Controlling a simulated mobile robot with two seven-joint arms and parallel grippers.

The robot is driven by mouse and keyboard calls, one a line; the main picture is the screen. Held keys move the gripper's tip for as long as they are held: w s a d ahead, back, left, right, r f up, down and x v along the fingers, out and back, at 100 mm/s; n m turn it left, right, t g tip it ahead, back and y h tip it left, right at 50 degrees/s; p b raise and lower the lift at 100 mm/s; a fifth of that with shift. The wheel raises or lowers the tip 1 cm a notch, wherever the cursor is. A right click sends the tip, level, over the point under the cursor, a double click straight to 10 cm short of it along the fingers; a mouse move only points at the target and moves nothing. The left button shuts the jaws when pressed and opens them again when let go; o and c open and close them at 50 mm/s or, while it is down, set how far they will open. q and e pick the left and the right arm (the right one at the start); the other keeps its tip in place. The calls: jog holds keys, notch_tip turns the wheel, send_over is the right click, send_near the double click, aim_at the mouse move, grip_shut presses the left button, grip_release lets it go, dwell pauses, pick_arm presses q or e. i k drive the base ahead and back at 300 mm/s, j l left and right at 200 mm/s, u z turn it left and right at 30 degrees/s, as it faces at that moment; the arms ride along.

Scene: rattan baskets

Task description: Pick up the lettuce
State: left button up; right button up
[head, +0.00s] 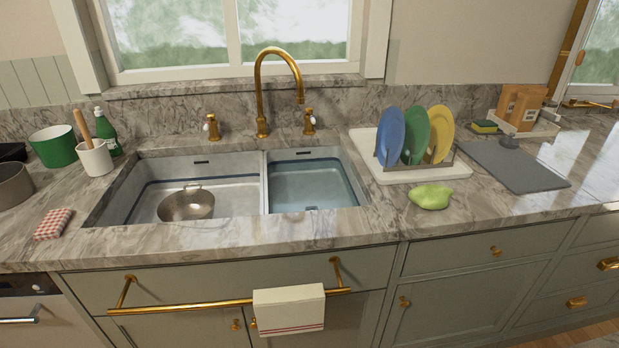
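The lettuce (430,196) is a bright light-green, lumpy piece lying on the marble counter. It is right of the sink, close to the counter's front edge and just in front of the white dish-rack tray (428,171). Nothing covers it in the head view. Neither of my grippers shows in this view.
A double sink (110,198) with a metal pot (186,205) lies left of the lettuce. Blue, green and yellow plates stand in the rack behind it. A grey mat (515,167) lies to its right. A towel (289,309) hangs on the brass rail below.

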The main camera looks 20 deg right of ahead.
aim_at(427, 196)
jog(key=z, duration=1.45)
